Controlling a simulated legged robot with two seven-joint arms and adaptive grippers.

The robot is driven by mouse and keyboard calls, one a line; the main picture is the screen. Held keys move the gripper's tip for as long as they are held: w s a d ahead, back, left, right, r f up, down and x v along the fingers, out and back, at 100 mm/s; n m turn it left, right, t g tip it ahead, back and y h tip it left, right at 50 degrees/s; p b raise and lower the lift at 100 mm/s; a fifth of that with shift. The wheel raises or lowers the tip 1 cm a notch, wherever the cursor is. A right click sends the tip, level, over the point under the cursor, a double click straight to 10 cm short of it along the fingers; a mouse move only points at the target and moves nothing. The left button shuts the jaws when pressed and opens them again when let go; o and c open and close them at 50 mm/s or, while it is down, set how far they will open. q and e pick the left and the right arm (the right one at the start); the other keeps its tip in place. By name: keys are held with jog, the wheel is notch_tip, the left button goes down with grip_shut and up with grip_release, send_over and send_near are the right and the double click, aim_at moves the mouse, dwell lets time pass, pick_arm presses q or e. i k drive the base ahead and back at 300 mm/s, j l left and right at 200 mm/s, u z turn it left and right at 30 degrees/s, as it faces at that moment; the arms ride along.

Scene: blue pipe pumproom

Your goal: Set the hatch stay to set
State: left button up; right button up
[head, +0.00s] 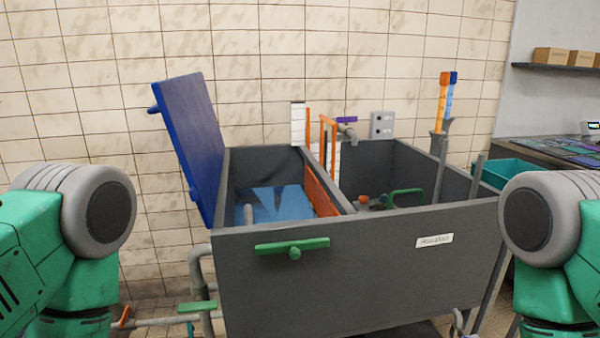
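A blue hatch (188,145) stands open and nearly upright at the left side of a dark grey two-part tank. A small dark blue knob (153,110) sticks out from its outer left edge. I cannot tell for certain which part is the hatch stay. A short grey post (248,214) stands inside the left compartment near its front wall. Green and grey links of both my arms show at the left and right edges. Neither gripper is in view.
The grey tank (350,270) has a green handle (292,247) on its front. Its left compartment holds blue liquid (270,203); orange bars (322,135) rise by the divider. A purple-handled tap (346,121) is behind. Pipes (165,321) run low at left. A counter (540,150) stands right.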

aim_at(294, 246)
jog(key=j, duration=0.95)
jog(key=k+j, duration=0.1)
jog(key=j, duration=0.85)
